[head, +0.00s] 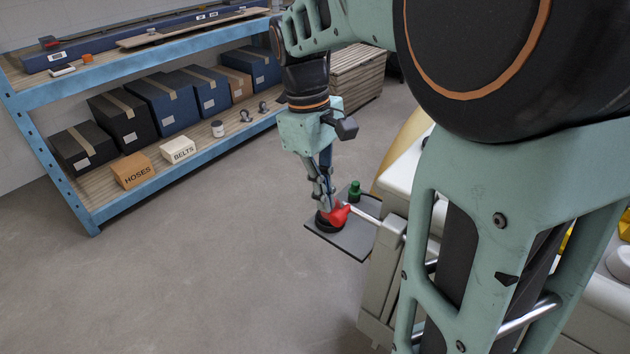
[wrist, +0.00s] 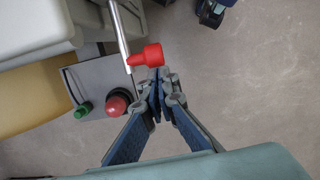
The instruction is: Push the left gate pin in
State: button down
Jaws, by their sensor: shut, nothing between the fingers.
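A silver pin with a red handle (wrist: 148,57) sticks out from the grey machine at the upper left of the wrist view. In the head view the red handle (head: 338,214) shows at my fingertips, with its silver rod (head: 365,214) running right to the machine. My gripper (wrist: 160,80) is shut and empty. Its tips lie right beside the red handle; I cannot tell whether they touch it. My gripper (head: 328,203) points down in the head view. My arm hides much of the machine, and no second pin is clear.
A grey plate (head: 345,242) with a green button (head: 354,190) juts out below the pin. A red button (wrist: 116,105) on a black base also stands on it. A blue shelf (head: 95,200) with boxes stands at left. The floor (head: 220,260) between is clear.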

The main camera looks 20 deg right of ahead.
jog(key=shift+s, duration=0.1)
jog(key=s+d, duration=0.1)
jog(key=s, duration=0.1)
jog(key=s+d, duration=0.2)
jog(key=shift+s+d, duration=0.2)
jog(key=shift+s, duration=0.1)
dwell(0.4)
jog(key=w+a+r+p, duration=0.3)
jog(key=w+r, duration=0.1)
jog(key=r, duration=0.7)
jog(key=shift+w+a+r, duration=0.15)
jog(key=shift+a+r, duration=0.05)
jog(key=shift+r, duration=0.2)
jog(key=shift+w, duration=0.1)
